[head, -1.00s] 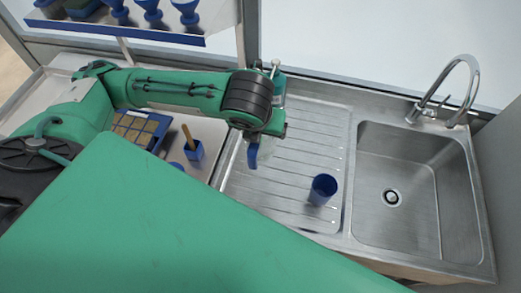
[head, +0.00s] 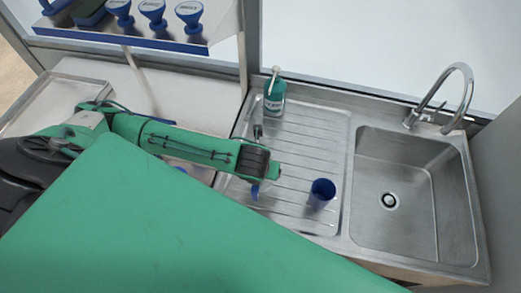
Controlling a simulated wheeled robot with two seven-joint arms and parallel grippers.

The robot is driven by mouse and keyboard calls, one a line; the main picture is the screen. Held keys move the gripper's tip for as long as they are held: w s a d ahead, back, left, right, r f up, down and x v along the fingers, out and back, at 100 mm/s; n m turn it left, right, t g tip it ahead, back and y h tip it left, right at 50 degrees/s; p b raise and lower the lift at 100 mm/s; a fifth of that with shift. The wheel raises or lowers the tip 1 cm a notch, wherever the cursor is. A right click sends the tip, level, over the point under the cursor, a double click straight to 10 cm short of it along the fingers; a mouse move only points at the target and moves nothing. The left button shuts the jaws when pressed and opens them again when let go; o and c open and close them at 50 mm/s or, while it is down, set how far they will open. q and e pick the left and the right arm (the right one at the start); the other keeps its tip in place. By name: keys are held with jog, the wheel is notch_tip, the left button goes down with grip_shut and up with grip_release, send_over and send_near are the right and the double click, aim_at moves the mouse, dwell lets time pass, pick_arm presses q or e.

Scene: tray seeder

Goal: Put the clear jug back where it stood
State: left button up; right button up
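I cannot make out a clear jug in the head view. My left gripper (head: 257,188) is over the left part of the ribbed drainboard (head: 300,130), pointing down. A small blue part shows under its wrist; I cannot tell whether it is a fingertip or something held. Its fingers are mostly hidden by the wrist, so whether they are open or shut does not show. A dark blue cup (head: 321,193) stands on the drainboard to the right of this gripper, apart from it. My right gripper is not in view.
A green bottle (head: 274,98) stands at the drainboard's back left corner. The steel sink (head: 412,195) with its tap (head: 440,105) is at the right. A raised shelf (head: 150,42) holds blue-handled stamps at the upper left. The drainboard's back right is clear.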

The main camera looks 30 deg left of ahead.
pick_arm(q)
jog(key=shift+f, duration=0.7)
jog(key=o, duration=1.2)
jog(key=shift+f, duration=0.15)
jog(key=shift+s+r, duration=0.1)
jog(key=shift+r, duration=0.25)
jog(key=b+v, duration=0.1)
jog(key=v, duration=1)
jog(key=shift+s+r+b, duration=0.1)
jog(key=shift+r+b, duration=0.2)
jog(key=shift+b, duration=0.05)
